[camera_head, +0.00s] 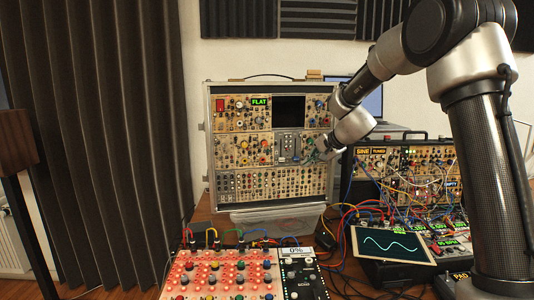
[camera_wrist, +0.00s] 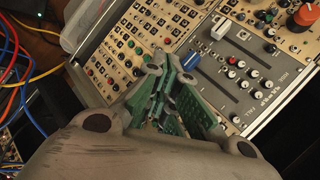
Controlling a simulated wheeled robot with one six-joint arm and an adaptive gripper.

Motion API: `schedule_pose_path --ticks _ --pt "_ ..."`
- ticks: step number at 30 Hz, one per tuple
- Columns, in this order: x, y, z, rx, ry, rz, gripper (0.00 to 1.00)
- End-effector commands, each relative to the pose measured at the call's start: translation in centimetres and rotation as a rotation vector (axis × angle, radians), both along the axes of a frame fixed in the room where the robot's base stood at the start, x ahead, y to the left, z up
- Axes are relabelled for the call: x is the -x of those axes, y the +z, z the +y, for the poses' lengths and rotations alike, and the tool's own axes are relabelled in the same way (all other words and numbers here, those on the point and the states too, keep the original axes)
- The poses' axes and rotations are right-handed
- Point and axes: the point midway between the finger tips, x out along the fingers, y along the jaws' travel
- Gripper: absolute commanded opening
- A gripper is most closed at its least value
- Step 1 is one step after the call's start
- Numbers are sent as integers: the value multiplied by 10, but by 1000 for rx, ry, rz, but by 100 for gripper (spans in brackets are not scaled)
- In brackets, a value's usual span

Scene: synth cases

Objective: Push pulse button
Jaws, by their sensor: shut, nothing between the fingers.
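A tall synth case (camera_head: 209,160) with rows of modules stands upright at the back middle. My gripper (camera_head: 320,152) is in front of its right side, at the middle row. In the wrist view my gripper (camera_wrist: 168,62), with green finger links, is shut and empty. Its tips point at the module panel (camera_wrist: 120,42), near a blue slider cap (camera_wrist: 191,60) on the left of a grey slider module (camera_wrist: 245,75). I cannot tell whether the tips touch the panel. Small buttons and knobs lie around them. The labels are too small to read, so I cannot pick out the pulse button.
A screen with a sine wave (camera_head: 393,244) is at right front. A second synth case (camera_head: 420,160), with a "SINE" display (camera_head: 363,151) and many loose cables (camera_head: 345,215), stands at right.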

Motion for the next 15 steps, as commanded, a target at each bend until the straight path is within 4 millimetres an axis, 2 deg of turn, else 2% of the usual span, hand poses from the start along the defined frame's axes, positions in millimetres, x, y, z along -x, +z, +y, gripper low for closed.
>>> schedule_pose_path --ticks 15 --pt "52 1 -8 -1 0 -1 0"
